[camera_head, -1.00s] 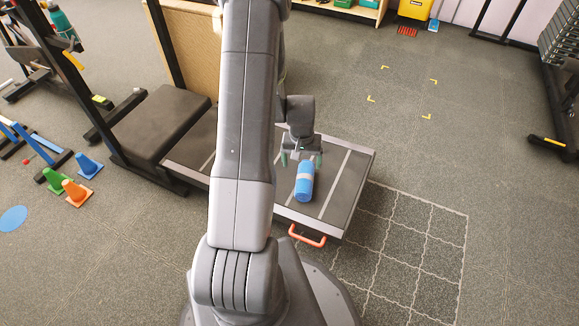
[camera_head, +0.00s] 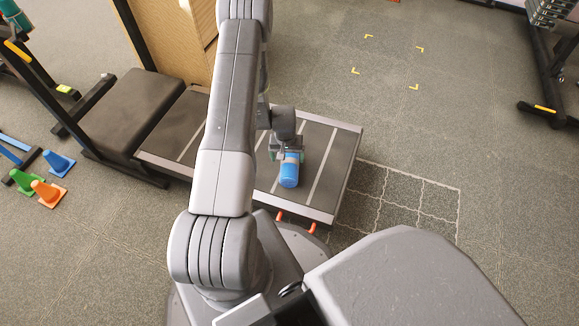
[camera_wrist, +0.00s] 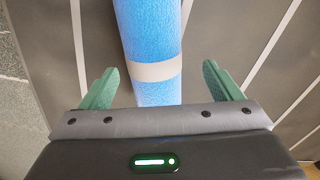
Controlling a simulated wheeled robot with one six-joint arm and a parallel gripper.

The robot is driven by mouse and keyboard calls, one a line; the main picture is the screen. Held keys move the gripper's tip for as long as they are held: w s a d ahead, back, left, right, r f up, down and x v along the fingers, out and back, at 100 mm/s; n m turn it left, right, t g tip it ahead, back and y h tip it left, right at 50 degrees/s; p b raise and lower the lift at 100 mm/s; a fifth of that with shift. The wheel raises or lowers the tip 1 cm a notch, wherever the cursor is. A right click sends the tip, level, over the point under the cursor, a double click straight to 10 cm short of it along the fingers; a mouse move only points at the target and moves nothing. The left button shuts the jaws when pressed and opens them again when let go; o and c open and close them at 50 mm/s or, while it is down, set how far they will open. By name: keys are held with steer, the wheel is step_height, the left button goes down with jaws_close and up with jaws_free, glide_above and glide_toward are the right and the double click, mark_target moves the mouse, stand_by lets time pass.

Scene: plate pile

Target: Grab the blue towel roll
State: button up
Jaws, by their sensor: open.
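The blue towel roll (camera_head: 289,174) lies on the grey striped platform (camera_head: 335,168), with a pale band around it. In the wrist view the roll (camera_wrist: 150,35) runs up between the two green fingers, its near end hidden behind the gripper body. My gripper (camera_wrist: 163,88) is open, one finger on each side of the roll, with a visible gap on both sides. In the head view my gripper (camera_head: 287,154) is over the band end of the roll and partly hides it.
A dark padded bench (camera_head: 134,103) and a wooden panel (camera_head: 175,40) stand left of and behind the platform. An orange handle (camera_head: 296,221) is at the platform's front edge. Floor at right is mostly clear.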

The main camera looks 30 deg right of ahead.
steer(key=f, duration=0.2)
steer(key=f+b, duration=0.1)
steer(key=f, duration=0.1)
steer(key=f+b, duration=0.1)
steer(key=f, duration=0.1)
steer(key=shift+s+d, duration=0.3)
steer(key=shift+d, duration=0.1)
steer(key=shift+r, duration=0.15)
steer(key=c, duration=1.1)
